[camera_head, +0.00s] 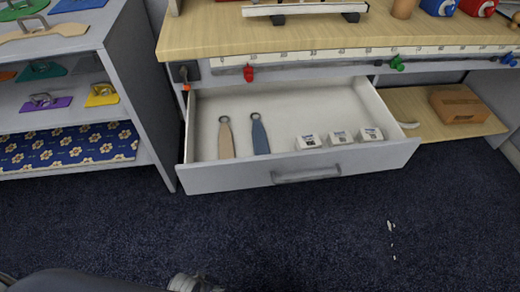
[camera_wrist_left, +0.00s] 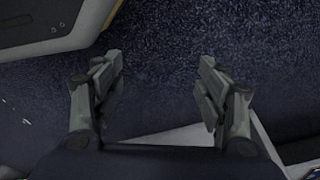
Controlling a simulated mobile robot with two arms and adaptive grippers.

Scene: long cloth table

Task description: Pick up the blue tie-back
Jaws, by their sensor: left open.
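The blue tie-back (camera_head: 260,134), a flat strap with a ring at its far end, lies in the open drawer (camera_head: 230,179). A beige tie-back (camera_head: 226,138) of the same shape lies just left of it, apart from it. My left gripper (camera_wrist_left: 162,85) is open and empty in the left wrist view, over the dark blue carpet. The blue tie-back cannot be made out in that view. In the head view only part of my arm shows at the bottom edge, well below the drawer. My right gripper is not in view.
Several small white boxes (camera_head: 340,138) stand in the drawer's right half. The wooden worktop (camera_head: 330,35) overhangs the drawer's back. A grey shelf unit (camera_head: 135,55) stands close on the left. A cardboard box (camera_head: 458,104) sits at right.

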